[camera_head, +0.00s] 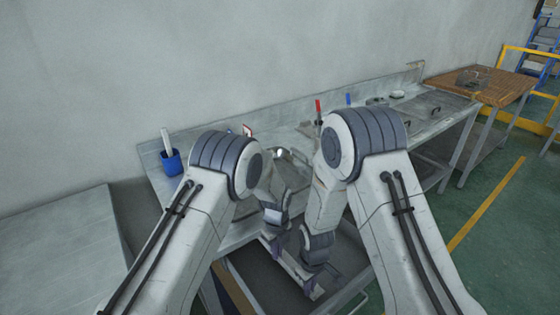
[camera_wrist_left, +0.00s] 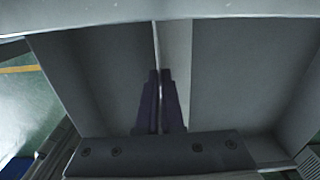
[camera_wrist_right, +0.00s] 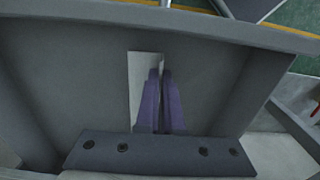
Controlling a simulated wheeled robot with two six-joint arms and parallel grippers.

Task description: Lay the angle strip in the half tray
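The angle strip (camera_head: 292,266) is a long, pale grey piece lying between my two grippers, low at the front of the bench. My left gripper (camera_wrist_left: 160,74) is shut on it; the strip (camera_wrist_left: 176,48) runs away from the fingers toward the top of the left wrist view. My right gripper (camera_wrist_right: 160,72) is shut on the strip near one end, which sticks out as a short pale piece (camera_wrist_right: 139,72). Below both grippers is a grey, walled tray (camera_wrist_left: 100,65), also in the right wrist view (camera_wrist_right: 85,60). Whether the strip touches its floor cannot be told.
The grey bench behind carries a blue cup (camera_head: 171,162) and red and blue upright tools (camera_head: 318,108). A wooden-topped table (camera_head: 490,88) stands at the far right. The wall rises close behind the bench. Green floor (camera_head: 500,230) is open to the right.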

